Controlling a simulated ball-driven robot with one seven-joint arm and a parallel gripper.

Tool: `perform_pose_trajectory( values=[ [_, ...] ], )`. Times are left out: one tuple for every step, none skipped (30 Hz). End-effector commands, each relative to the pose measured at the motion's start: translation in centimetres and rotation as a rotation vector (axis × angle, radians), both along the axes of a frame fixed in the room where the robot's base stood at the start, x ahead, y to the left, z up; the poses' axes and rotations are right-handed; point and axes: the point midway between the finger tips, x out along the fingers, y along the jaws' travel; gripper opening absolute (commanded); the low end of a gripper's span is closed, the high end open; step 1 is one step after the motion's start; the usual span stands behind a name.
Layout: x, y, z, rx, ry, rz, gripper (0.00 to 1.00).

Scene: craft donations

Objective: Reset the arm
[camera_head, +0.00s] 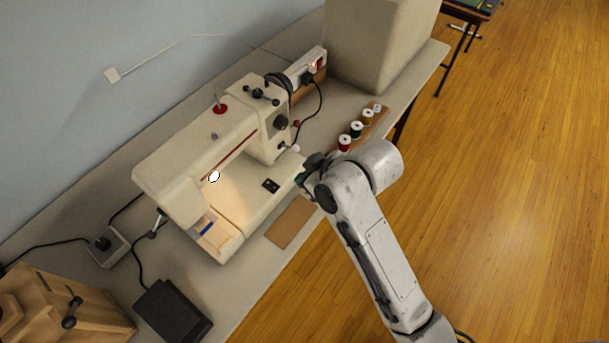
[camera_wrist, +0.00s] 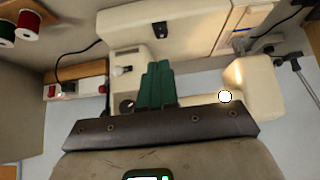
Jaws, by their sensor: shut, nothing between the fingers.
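My gripper (camera_head: 304,178) is at the end of my bent arm, beside the right front edge of the cream sewing machine (camera_head: 190,150) in the head view. My arm partly hides it there. In the wrist view, the green fingers of my gripper (camera_wrist: 157,70) are together with nothing between them. The sewing machine (camera_wrist: 190,30) lies beyond the fingers in that view. I cannot tell whether the gripper touches it.
Several thread spools (camera_head: 356,130) stand on a wooden strip to the right. A large beige box (camera_head: 375,50) stands behind. A black pedal (camera_head: 173,311) and a wooden box (camera_head: 65,310) are at the lower left. Open wooden floor (camera_head: 500,200) lies to the right.

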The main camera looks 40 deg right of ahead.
Motion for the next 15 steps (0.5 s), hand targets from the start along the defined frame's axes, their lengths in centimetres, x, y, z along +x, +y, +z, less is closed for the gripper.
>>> perform_pose_trajectory(
  values=[
    [0.0, 0.0, 0.0, 0.0, 0.0, 0.0, 0.0],
    [0.0, 0.0, 0.0, 0.0, 0.0, 0.0, 0.0],
    [0.0, 0.0, 0.0, 0.0, 0.0, 0.0, 0.0],
    [0.0, 0.0, 0.0, 0.0, 0.0, 0.0, 0.0],
    [0.0, 0.0, 0.0, 0.0, 0.0, 0.0, 0.0],
    [0.0, 0.0, 0.0, 0.0, 0.0, 0.0, 0.0],
    [0.0, 0.0, 0.0, 0.0, 0.0, 0.0, 0.0],
    [0.0, 0.0, -0.1, 0.0, 0.001, -0.001, 0.0],
    [-0.3, 0.0, -0.3, 0.0, 0.009, -0.004, 0.0],
    [-0.7, -0.1, -0.7, 0.001, 0.02, -0.009, 0.0],
    [-1.2, -0.2, -1.2, 0.002, 0.037, -0.017, 0.0],
    [-2.3, -0.3, -2.0, 0.003, 0.067, -0.033, 0.0],
    [-3.4, -0.5, -2.8, 0.002, 0.096, -0.049, 0.0],
    [-4.6, -0.8, -3.7, 0.001, 0.13, -0.067, 0.0],
    [-6.5, -1.1, -4.9, -0.001, 0.18, -0.096, 0.0]
  ],
)
